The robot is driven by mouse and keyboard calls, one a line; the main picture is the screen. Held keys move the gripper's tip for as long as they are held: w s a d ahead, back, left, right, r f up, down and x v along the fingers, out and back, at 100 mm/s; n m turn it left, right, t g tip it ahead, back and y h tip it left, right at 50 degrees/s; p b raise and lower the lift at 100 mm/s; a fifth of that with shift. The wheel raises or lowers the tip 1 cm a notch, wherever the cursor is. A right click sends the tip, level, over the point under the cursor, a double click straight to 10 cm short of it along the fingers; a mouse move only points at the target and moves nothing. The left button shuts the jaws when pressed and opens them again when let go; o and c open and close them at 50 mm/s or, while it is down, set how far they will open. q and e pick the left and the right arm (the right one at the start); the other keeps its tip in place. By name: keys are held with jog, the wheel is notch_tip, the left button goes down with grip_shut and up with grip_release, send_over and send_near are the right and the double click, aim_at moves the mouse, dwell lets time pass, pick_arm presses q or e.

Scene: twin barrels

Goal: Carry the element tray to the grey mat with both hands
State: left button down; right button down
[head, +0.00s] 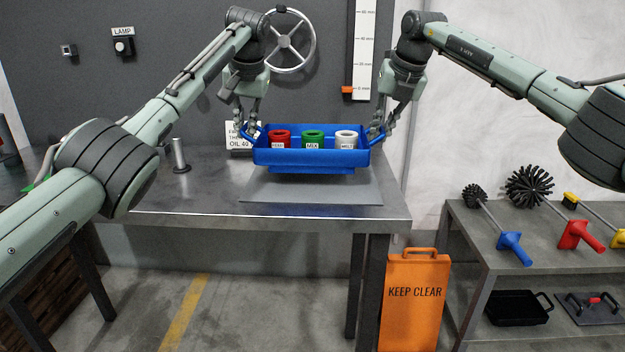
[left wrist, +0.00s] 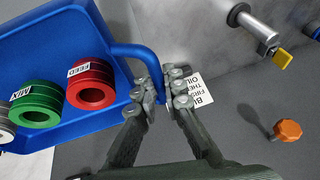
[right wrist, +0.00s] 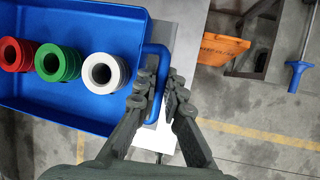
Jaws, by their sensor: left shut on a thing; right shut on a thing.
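The blue element tray (head: 311,158) is level over the grey mat (head: 300,190) on the metal table. I cannot tell for sure whether its bottom touches the mat. It holds a red element (head: 279,138), a green element (head: 313,139) and a white element (head: 346,139), all upright in a row. My left gripper (left wrist: 160,98) is shut on the tray's left handle (left wrist: 141,55). My right gripper (right wrist: 157,98) is shut on the tray's right handle (right wrist: 163,55). Much of the mat shows in front of the tray; its back part is hidden.
A white sign (head: 238,136) stands behind the tray's left end. A metal post (head: 180,156) stands on the table to the left. A handwheel (head: 284,42) is on the back wall. An orange "KEEP CLEAR" board (head: 414,300) and a shelf with brushes (head: 530,188) are right of the table.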

jog(key=shift+a, duration=0.1)
